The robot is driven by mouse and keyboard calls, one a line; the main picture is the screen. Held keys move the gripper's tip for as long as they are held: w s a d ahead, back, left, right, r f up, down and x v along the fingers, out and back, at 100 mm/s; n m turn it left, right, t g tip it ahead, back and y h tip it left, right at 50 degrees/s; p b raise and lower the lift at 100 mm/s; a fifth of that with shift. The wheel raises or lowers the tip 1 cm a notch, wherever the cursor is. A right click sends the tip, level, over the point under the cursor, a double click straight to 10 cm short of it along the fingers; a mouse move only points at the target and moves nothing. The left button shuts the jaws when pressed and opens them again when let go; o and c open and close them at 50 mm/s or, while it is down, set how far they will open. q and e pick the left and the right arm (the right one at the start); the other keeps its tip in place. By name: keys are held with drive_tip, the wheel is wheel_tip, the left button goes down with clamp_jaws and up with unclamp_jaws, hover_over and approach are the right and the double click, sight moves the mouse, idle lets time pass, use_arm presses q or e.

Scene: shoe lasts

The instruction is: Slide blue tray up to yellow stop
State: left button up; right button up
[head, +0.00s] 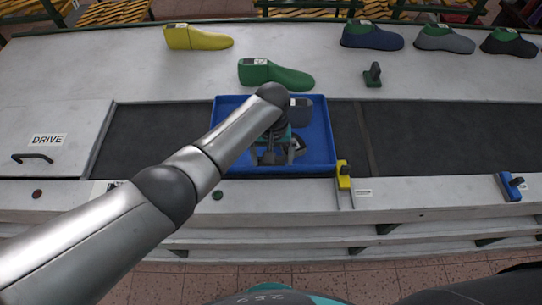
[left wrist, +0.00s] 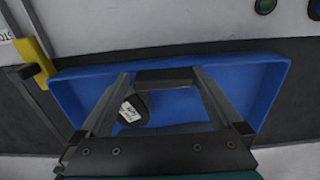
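The blue tray (head: 325,150) lies on the dark conveyor belt and holds a dark grey shoe last with a white label, partly hidden by my arm. The yellow stop (head: 343,176) stands on the belt's near edge, just right of the tray's near right corner. In the left wrist view the tray (left wrist: 262,82) fills the middle and the yellow stop (left wrist: 36,62) is at the upper left, close to the tray's corner. My left gripper (head: 272,160) reaches down over the tray's near part. A dark crosspiece spans its fingertips (left wrist: 165,78); whether they meet is unclear. My right gripper is out of view.
Green (head: 275,75) and yellow (head: 198,38) lasts stand behind the belt. Several other lasts stand far right. The DRIVE cover (head: 50,140) is left. The belt right of the tray is clear.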

use_arm(q)
drive_tip(key=shift+a+r, duration=0.1)
drive_tip(key=shift+r, duration=0.3)
wheel_tip(320, 180, up, 14)
drive_tip(key=p, duration=0.2)
drive_tip(key=shift+r, duration=0.2)
idle(0.3)
